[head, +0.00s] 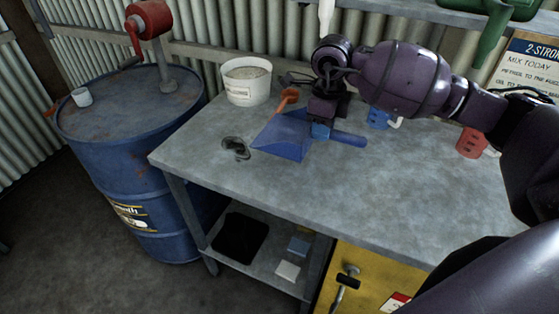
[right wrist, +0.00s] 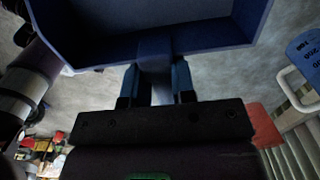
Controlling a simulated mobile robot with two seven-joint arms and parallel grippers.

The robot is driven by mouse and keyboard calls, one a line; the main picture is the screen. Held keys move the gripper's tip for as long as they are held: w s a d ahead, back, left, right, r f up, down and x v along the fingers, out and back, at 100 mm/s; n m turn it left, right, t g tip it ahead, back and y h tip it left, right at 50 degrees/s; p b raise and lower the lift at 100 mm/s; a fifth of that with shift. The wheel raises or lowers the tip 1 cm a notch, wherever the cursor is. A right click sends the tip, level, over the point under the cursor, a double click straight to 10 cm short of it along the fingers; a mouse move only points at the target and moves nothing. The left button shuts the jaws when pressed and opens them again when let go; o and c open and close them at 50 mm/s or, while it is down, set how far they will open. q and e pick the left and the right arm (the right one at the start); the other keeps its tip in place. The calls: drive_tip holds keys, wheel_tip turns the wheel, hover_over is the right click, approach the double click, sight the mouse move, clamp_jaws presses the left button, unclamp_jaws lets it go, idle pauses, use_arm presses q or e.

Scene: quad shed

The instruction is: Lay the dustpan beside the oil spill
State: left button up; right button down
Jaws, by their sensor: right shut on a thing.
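A blue dustpan (head: 284,137) is at the back left part of the grey workbench, just right of the dark oil spill (head: 236,148). Its pan faces left toward the spill and its handle points right. My right gripper (head: 321,130) is over the dustpan and shut on it where handle and pan meet. In the right wrist view the dustpan (right wrist: 150,50) fills the top, with the gripper fingers (right wrist: 156,84) on either side of its handle. I cannot tell whether the dustpan touches the bench. My left gripper is not in view.
A white bucket (head: 247,82) of grainy stuff stands behind the spill, with an orange scoop (head: 287,99) near the dustpan. A blue jug (head: 378,118) and a red jug (head: 471,142) stand to the right. The bench front (head: 330,190) is clear. A blue drum (head: 135,150) stands left.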

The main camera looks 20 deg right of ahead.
drive_tip(key=shift+s+d+f, duration=0.1)
drive_tip(key=shift+f, duration=4.85)
drive_tip(key=shift+f, duration=0.15)
drive_tip(key=c, duration=0.9)
unclamp_jaws()
drive_tip(key=shift+c, duration=0.2)
wheel_tip(320, 180, up, 12)
drive_tip(key=shift+r, duration=0.15)
